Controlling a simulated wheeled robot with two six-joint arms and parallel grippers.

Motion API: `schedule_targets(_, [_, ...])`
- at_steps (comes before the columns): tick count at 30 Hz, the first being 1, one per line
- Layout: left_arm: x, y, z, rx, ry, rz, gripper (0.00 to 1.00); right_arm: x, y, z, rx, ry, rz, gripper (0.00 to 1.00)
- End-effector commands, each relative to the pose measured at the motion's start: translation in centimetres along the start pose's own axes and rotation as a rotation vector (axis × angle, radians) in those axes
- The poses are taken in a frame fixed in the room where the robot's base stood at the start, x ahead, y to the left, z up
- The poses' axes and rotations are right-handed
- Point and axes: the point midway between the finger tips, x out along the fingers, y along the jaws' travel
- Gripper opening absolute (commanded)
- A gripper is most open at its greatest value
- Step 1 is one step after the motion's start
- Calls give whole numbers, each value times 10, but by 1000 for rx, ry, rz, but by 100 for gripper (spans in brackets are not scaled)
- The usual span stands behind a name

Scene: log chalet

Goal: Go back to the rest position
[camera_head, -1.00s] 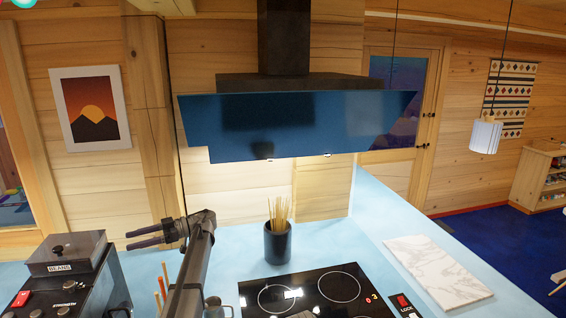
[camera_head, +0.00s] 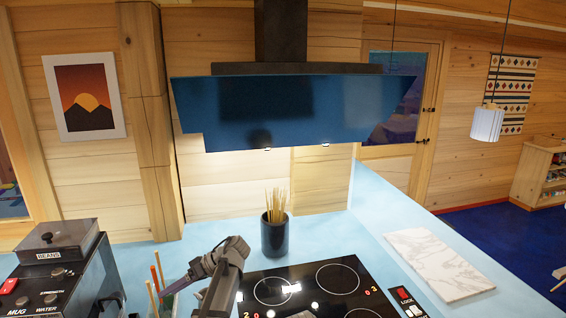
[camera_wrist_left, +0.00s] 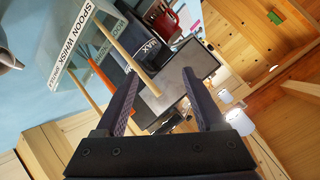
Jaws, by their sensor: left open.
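My left gripper (camera_head: 178,283) is low in the head view, between the coffee machine and the cooktop. It points left and slightly down. In the left wrist view the two fingers of the left gripper (camera_wrist_left: 160,102) stand wide apart, with nothing held between them. Beyond them a wooden stick (camera_wrist_left: 128,60) and an orange stick (camera_wrist_left: 102,78) rise from a holder labelled SPOON and WHISK. My right gripper is not in view.
A coffee machine (camera_head: 60,275) stands at left. A dark pot of thin sticks (camera_head: 275,238) stands behind the black cooktop (camera_head: 300,285). A marble board (camera_head: 438,265) lies at right. The range hood (camera_head: 290,112) hangs above. A red mug (camera_wrist_left: 165,18) shows in the left wrist view.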

Motion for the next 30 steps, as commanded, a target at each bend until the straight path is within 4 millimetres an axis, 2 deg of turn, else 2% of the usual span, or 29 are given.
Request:
schedule_targets(1, [3,1,47,115,-31,76,71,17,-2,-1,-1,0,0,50])
schedule_targets(3, [-1,6,99,293,-75,193,71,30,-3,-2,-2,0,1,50])
schedule_targets(5, [-7,9,142,445,-104,296,71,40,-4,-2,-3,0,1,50])
schedule_targets(6, [-11,10,171,546,-119,368,71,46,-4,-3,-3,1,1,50])
schedule_targets(9, [-23,9,238,780,-140,544,71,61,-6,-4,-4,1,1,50])
schedule_targets(12, [-35,3,295,979,-139,705,71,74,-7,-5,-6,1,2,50])
schedule_targets(15, [-46,-5,337,1129,-128,838,71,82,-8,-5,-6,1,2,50])
schedule_targets(18, [-54,-11,364,1227,-115,932,71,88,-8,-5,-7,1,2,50])
schedule_targets(21, [-60,-15,378,1280,-106,983,71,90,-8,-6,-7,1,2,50])
schedule_targets(30, [-63,-16,380,1298,-103,1002,71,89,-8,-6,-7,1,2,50])
